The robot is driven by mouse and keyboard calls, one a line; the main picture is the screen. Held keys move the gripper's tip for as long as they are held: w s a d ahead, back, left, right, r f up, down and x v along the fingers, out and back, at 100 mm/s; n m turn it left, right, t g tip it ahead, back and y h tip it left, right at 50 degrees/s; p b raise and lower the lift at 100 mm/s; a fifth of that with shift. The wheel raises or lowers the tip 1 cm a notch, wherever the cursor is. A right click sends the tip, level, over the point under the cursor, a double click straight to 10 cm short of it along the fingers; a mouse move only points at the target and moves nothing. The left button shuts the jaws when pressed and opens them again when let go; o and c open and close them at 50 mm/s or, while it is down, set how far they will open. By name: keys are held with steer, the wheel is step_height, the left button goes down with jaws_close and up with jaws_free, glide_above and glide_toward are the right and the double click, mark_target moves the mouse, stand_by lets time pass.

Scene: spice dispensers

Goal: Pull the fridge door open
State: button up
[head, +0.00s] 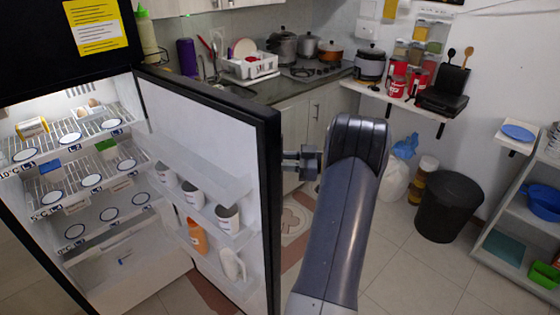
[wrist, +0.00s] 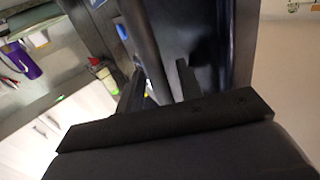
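The fridge door (head: 205,115) stands wide open in the head view, swung out to the right of the lit fridge interior (head: 85,165). My gripper (head: 288,160) is at the outer side of the door, near its free edge. In the wrist view, a dark bar that looks like the door handle (wrist: 146,45) runs down between the two fingers of my gripper (wrist: 158,85). The fingers are apart, with a gap showing beside the right one. Whether the left finger touches the bar is unclear. The handle is hidden behind the door edge in the head view.
Door shelves hold cups (head: 228,217) and an orange bottle (head: 197,236). The counter (head: 285,90) with a dish rack (head: 248,65) and pots stands behind. A black bin (head: 449,205) and a shelf rack (head: 530,220) stand right. Tiled floor between them is clear.

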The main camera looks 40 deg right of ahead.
steer(key=b+v, duration=0.2)
steer(key=v, duration=0.8)
steer(key=shift+s+d+b, duration=0.25)
steer(key=shift+s+b, duration=0.05)
steer(key=shift+s, duration=0.05)
steer(key=p+x, duration=0.2)
steer(key=x, duration=0.9)
steer(key=shift+p, duration=0.3)
steer(key=shift+s, duration=0.1)
